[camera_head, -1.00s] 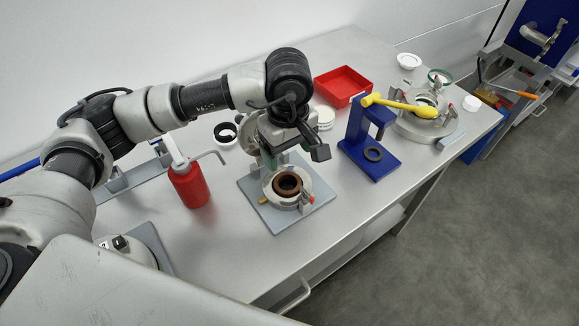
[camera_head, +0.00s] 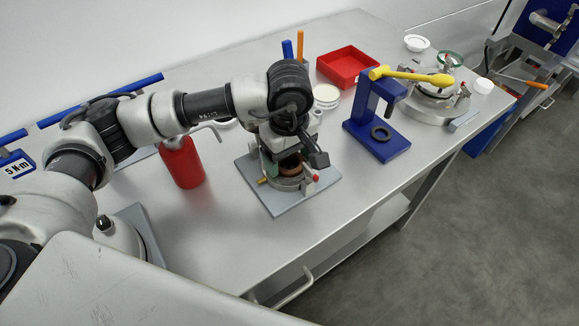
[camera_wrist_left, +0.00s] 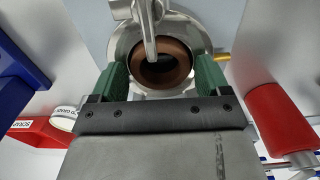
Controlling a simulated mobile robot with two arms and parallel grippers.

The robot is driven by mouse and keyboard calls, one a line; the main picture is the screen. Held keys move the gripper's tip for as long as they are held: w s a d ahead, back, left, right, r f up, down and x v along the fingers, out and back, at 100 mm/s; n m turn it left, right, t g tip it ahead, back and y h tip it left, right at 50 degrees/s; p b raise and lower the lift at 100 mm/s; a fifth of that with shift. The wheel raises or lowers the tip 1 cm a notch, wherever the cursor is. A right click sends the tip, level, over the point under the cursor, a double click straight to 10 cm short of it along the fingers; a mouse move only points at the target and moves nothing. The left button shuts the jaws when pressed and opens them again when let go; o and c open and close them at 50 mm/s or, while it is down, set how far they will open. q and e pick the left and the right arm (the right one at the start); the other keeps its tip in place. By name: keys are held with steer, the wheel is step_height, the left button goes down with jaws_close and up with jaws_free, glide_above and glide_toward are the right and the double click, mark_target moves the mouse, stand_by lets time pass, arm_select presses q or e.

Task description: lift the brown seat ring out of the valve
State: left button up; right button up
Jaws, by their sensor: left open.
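The brown seat ring (camera_wrist_left: 177,66) sits inside the round metal valve body (camera_wrist_left: 124,44), seen from above in the left wrist view. In the head view the ring (camera_head: 291,165) is partly hidden by my gripper, and the valve stands on a grey plate (camera_head: 279,205). My left gripper (camera_wrist_left: 163,75) is open, its green-padded fingers on either side of the ring's near half. In the head view the left gripper (camera_head: 284,160) is right over the valve. I cannot tell whether the fingers touch the ring. A metal arm (camera_wrist_left: 149,30) of the valve crosses over the ring.
A red bottle (camera_head: 182,163) stands left of the valve. A red tray (camera_head: 348,66) lies behind. The bench front is clear.

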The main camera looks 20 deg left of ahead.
mark_target(289, 161)
arm_select(q)
steer(key=shift+r, duration=0.1)
steer(key=c, duration=0.7)
steer(key=shift+o, duration=0.2)
step_height(289, 161, up, 9)
steer(key=p, duration=0.4)
arm_select(e)
steer(key=shift+d+r, duration=0.2)
steer(key=shift+r, duration=1.9)
